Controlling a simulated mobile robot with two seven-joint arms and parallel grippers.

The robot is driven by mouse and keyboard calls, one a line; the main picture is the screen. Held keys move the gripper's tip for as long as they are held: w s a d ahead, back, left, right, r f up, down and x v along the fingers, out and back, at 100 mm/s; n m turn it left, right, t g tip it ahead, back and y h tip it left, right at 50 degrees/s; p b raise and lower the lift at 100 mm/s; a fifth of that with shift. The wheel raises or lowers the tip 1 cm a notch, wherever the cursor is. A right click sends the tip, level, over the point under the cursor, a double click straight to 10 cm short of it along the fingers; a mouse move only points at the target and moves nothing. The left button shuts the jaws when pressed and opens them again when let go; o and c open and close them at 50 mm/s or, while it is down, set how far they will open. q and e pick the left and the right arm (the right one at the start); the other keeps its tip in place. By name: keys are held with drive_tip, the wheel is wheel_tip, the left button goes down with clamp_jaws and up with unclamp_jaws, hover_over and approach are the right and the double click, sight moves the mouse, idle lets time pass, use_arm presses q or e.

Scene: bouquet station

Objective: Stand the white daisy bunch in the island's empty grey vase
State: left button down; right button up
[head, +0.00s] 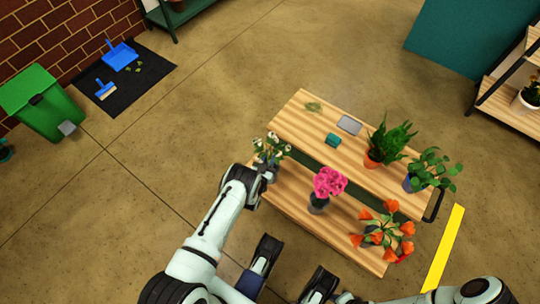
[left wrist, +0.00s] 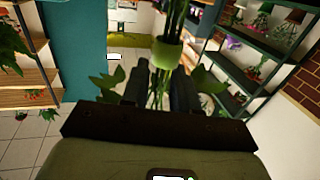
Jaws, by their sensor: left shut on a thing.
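The white daisy bunch (head: 272,146) is at the left end of the wooden two-level table in the head view. My left gripper (head: 266,170) is shut on its stems. In the left wrist view the dark fingers (left wrist: 160,92) close on the stems just beside a green band (left wrist: 167,54); the flower heads are out of that frame. A grey vase (head: 318,203) on the near level holds pink flowers (head: 330,181). Dark parts of my own body show at the bottom; I cannot tell the right gripper's state.
The wooden table (head: 290,208) also bears orange flowers (head: 384,232), a green plant in an orange pot (head: 373,160), a plant in a blue pot (head: 411,184), a teal block (head: 333,140) and a grey tablet (head: 349,124). Open floor lies left of the table; a green bin (head: 40,100) stands farther off.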

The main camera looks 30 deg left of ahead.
use_arm(q)
drive_tip(key=shift+f+b, duration=0.55)
drive_tip(key=shift+f, duration=0.05)
use_arm(e)
drive_tip(key=shift+f, duration=0.5)
idle(0.3)
use_arm(q)
drive_tip(key=c, duration=0.8)
unclamp_jaws()
drive_tip(key=s+p, duration=0.1)
drive_tip(key=s, duration=0.3)
drive_tip(key=s+d+p, duration=0.1)
drive_tip(key=s+p, duration=0.1)
drive_tip(key=s, duration=0.2)
drive_tip(key=s+d+p, duration=0.1)
drive_tip(key=s, duration=0.4)
drive_tip(key=shift+d, duration=0.25)
use_arm(e)
drive_tip(key=w+a+r+t, duration=0.1)
drive_tip(key=w+r+t, duration=0.1)
drive_tip(key=w+r, duration=0.4)
drive_tip(key=shift+w, duration=0.3)
